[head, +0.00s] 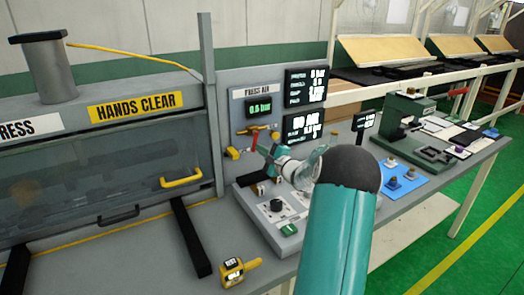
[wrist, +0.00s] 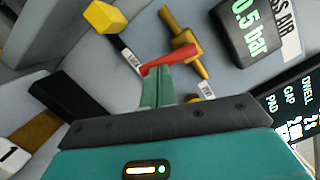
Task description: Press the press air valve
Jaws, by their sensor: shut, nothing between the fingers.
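The press air valve has a brass body (wrist: 186,58) and a red lever (wrist: 182,56), mounted on the grey panel. In the head view its red lever (head: 254,139) shows below the PRESS AIR label. In the wrist view the lever slants from lower left to upper right. My gripper (wrist: 158,72) is shut and empty, its green fingertips overlapping the lever's lower left part in the picture. I cannot tell whether they touch it. In the head view my gripper (head: 265,150) is close to the panel, partly covering the area below the valve.
A green gauge (head: 259,108) above the valve reads 0.5 bar. A yellow block (wrist: 104,17) sticks out beside the valve. A control box (head: 275,207) lies below my arm. The guarded press (head: 110,180) stands left, with a yellow handle (head: 181,178).

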